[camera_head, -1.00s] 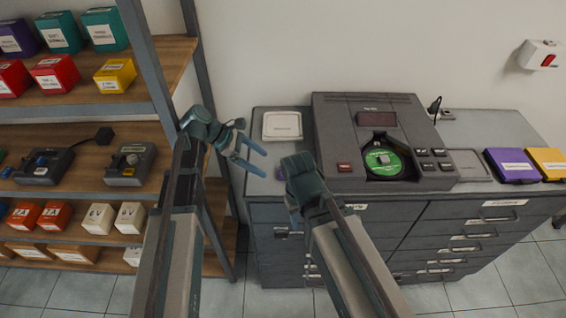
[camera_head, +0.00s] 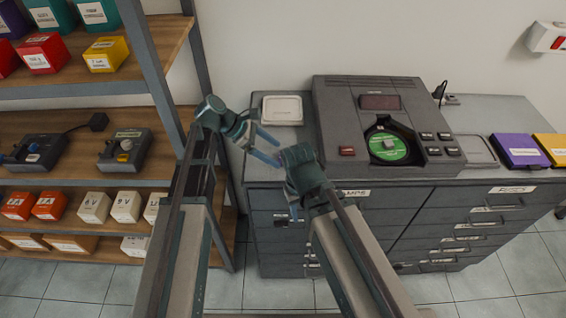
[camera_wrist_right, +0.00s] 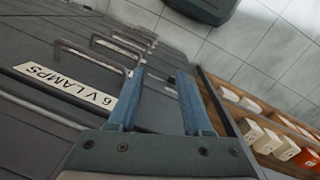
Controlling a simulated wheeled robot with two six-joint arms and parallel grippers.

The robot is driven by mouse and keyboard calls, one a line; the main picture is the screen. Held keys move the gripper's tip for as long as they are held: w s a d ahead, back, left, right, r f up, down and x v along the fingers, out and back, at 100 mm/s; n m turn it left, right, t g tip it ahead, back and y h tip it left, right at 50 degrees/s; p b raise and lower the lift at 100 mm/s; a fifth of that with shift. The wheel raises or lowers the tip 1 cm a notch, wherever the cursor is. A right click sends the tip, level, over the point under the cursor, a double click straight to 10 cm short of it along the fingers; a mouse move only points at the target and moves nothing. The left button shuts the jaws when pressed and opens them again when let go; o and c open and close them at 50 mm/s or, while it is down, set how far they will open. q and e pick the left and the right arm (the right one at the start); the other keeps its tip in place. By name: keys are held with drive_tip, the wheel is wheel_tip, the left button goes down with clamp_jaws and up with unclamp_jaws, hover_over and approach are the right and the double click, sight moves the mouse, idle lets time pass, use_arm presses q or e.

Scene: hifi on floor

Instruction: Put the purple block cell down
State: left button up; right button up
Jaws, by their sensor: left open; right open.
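A small purple patch (camera_head: 281,156) shows on the cabinet top, mostly hidden behind my right wrist; it may be the purple block cell, but its shape cannot be made out. My left gripper (camera_head: 275,149) is open, with its fingers at the left of this patch; I cannot tell whether they touch it. My right gripper (camera_head: 294,205) hangs at the cabinet's front edge. The right wrist view shows its fingers (camera_wrist_right: 160,72) open and empty beside the drawer fronts.
A grey device (camera_head: 362,105) with a green disc (camera_head: 378,149) stands on the grey cabinet (camera_head: 365,230). A white pad (camera_head: 282,110) lies left of it. Purple (camera_head: 519,151) and yellow (camera_head: 551,150) cases lie to the right. A shelf rack (camera_head: 60,178) with several coloured boxes stands left.

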use_arm(q)
drive_tip(key=shift+b+x, duration=0.35)
drive_tip(key=shift+x, duration=0.65)
use_arm(e)
drive_tip(key=shift+f, duration=0.65)
use_arm(q)
clamp_jaws()
drive_tip(key=shift+r, duration=0.1)
drive_tip(key=shift+a, duration=0.1)
use_arm(e)
drive_tip(key=shift+r, duration=0.1)
